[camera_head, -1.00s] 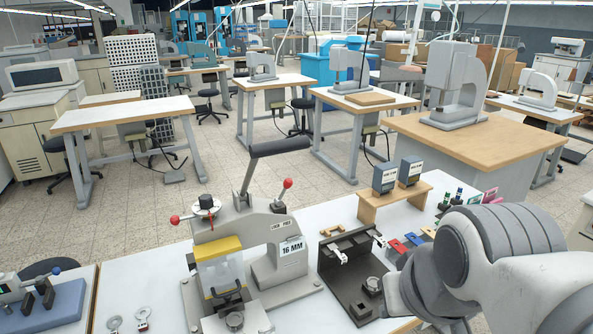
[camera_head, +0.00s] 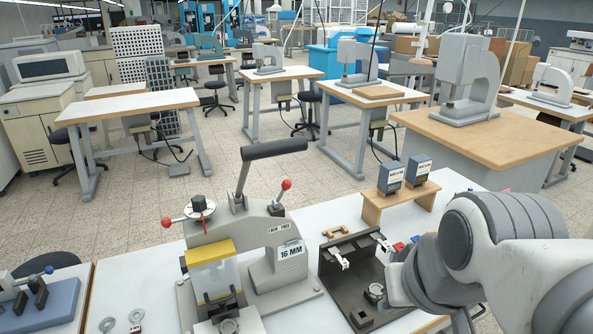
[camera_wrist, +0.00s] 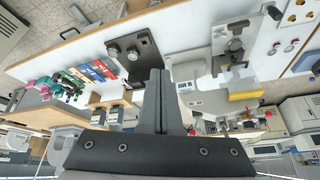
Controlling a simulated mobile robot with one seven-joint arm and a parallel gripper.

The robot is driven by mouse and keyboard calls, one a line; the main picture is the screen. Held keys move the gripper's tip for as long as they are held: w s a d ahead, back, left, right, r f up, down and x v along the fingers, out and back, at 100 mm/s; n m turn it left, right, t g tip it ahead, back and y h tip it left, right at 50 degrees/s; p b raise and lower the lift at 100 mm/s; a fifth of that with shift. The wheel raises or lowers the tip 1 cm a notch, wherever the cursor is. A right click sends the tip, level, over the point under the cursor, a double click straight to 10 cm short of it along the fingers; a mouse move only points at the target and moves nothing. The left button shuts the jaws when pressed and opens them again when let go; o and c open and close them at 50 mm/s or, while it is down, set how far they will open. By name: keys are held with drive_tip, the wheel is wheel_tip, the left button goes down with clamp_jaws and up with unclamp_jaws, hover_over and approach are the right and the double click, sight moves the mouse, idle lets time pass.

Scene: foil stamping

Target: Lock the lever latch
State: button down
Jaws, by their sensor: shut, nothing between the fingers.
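A grey hand press (camera_head: 262,222) stands on the white table in the head view, with a long dark-gripped handle (camera_head: 274,149) raised. A small lever with a red ball (camera_head: 286,184) sticks up beside its "LOCK FREE" label (camera_head: 279,229). Another red-ball lever (camera_head: 167,221) points left near the dial. The press also shows in the wrist view (camera_wrist: 190,72), on the right. My gripper (camera_wrist: 158,72) has its fingers together and empty, with the press to their right in that view. How far apart they are is unclear. The gripper is hidden in the head view.
A dark fixture tray (camera_head: 335,291) stands right of the press, and a small wooden stand (camera_head: 372,213) with two boxes is behind it. A yellow-topped clear guard (camera_head: 212,252) is on the press front. Loose metal rings (camera_head: 136,315) lie on the left table.

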sight(282, 193)
drive_tip(key=w+a+f+m+g+y+b, duration=0.1)
drive_tip(key=w+a+f+m+y+b, duration=0.15)
drive_tip(key=a+y, duration=0.35)
drive_tip(key=w+a+f+m+g+y+b, duration=0.2)
drive_tip(key=w+a+f+y, duration=0.15)
drive_tip(key=a+y, duration=0.2)
drive_tip(key=w+d+m+t+b, duration=0.1)
drive_tip(key=w+d+m+t, duration=0.4)
drive_tip(key=w, duration=0.3)
drive_tip(key=w+d+m+t+b, duration=0.1)
drive_tip(key=w+d+m+t, duration=0.4)
drive_tip(key=w+d+t, duration=0.1)
drive_tip(key=w+t, duration=0.1)
drive_tip(key=w, duration=0.1)
drive_tip(key=shift+w+d+t+y+b, duration=0.15)
drive_tip(key=shift+w+t+y+b, duration=0.2)
drive_tip(key=shift+w+t, duration=0.05)
drive_tip(key=s+a+r+p+x, duration=0.1)
drive_tip(key=s+a+x, duration=0.1)
drive_tip(key=x, duration=1.1)
